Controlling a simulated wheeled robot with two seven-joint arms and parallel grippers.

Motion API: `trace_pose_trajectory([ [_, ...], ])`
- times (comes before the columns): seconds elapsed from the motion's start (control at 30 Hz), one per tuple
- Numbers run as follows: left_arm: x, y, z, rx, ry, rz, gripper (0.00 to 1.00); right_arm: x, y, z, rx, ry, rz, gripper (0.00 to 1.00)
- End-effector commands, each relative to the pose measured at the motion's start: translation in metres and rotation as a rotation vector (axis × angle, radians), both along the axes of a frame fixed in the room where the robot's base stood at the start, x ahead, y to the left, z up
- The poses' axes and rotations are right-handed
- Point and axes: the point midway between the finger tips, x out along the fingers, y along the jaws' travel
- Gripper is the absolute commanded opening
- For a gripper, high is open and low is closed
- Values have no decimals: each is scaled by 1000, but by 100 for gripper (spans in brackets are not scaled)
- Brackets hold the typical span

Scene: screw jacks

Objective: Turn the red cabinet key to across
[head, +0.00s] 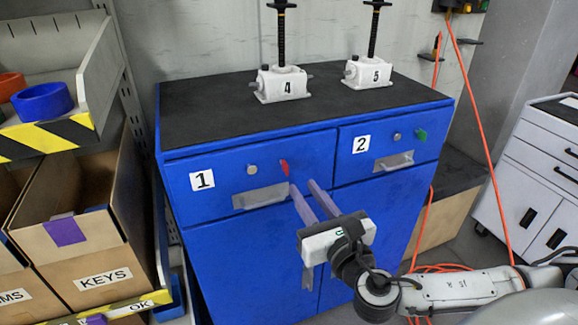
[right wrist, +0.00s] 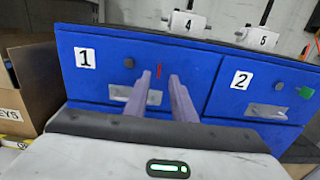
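The red key (head: 284,167) is on the blue front of drawer 1, right of a round grey lock and above the drawer's metal handle (head: 260,197). It looks upright. In the right wrist view the red key (right wrist: 159,70) shows between and beyond my fingertips. My right gripper (head: 302,186) is open, its two purple-grey fingers pointing at the drawer front just below and right of the key. In the right wrist view my right gripper (right wrist: 160,76) has a clear gap between its fingers, with nothing held. Whether a finger touches the drawer cannot be told. My left gripper is out of view.
A green key (head: 421,135) is on drawer 2 of the blue cabinet (head: 250,255). White screw jacks 4 (head: 283,85) and 5 (head: 368,72) stand on its black top. A KEYS box (head: 100,280) is at left; an orange cable (head: 481,130) hangs at right.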

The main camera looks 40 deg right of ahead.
Motion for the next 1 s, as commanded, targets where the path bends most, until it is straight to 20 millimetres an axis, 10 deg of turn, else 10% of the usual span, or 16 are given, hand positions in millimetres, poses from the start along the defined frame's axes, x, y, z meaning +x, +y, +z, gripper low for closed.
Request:
trace_pose_trajectory([
  [0.5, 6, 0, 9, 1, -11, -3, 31, 82, -20, 1, -1, -1, -1, 23],
  [1.0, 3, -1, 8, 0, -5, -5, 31, 96, -23, -1, -1, 2, 1, 17],
])
